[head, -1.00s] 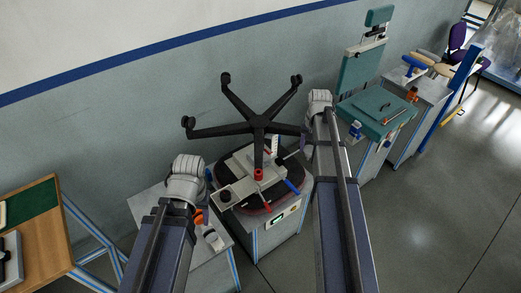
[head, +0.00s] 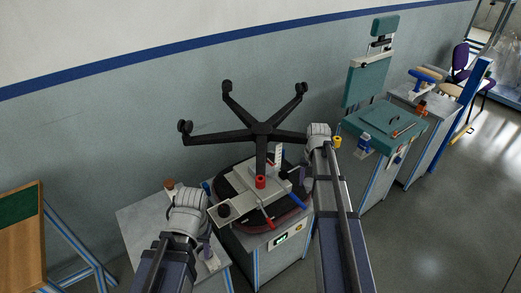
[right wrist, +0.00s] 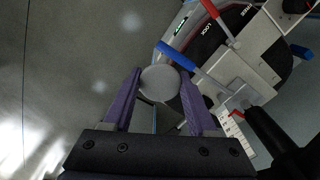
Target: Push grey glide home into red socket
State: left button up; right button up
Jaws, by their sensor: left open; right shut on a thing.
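The black five-legged chair base (head: 262,130) stands over the round-topped work stand. A red socket (head: 260,182) shows at the near end of its front leg in the head view. My right gripper (right wrist: 163,88), with purple fingers, is shut on a round grey piece, which looks like the grey glide (right wrist: 160,82). In the head view this gripper (head: 303,176) is right of the red socket and apart from it, with its grip mostly hidden by the wrist. My left gripper (head: 207,247) is open, low and left of the stand, mostly hidden by its own wrist.
The stand carries a metal fixture (head: 238,205) with a red lever (head: 267,223) and a blue lever (head: 298,200). A yellow part (head: 337,141) is beside my right wrist. A teal chair seat (head: 388,125) stands on a bench at right. Open floor lies at lower right.

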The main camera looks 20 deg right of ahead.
jog(key=s+a+r+n+p, duration=0.2)
jog(key=a+r+n+p, duration=0.4)
jog(key=a+r+p, duration=1.3)
notch_tip(320, 180, up, 4)
jog(key=shift+s+f+p, duration=0.1)
jog(key=shift+s+p, duration=0.05)
jog(key=shift+p, duration=0.95)
notch_tip(320, 180, down, 6)
jog(key=b, duration=0.5)
jog(key=shift+b, duration=0.4)
jog(key=shift+f+b, duration=1.65)
jog(key=shift+b, duration=0.1)
jog(key=o, duration=1.3)
jog(key=shift+o, duration=0.2)
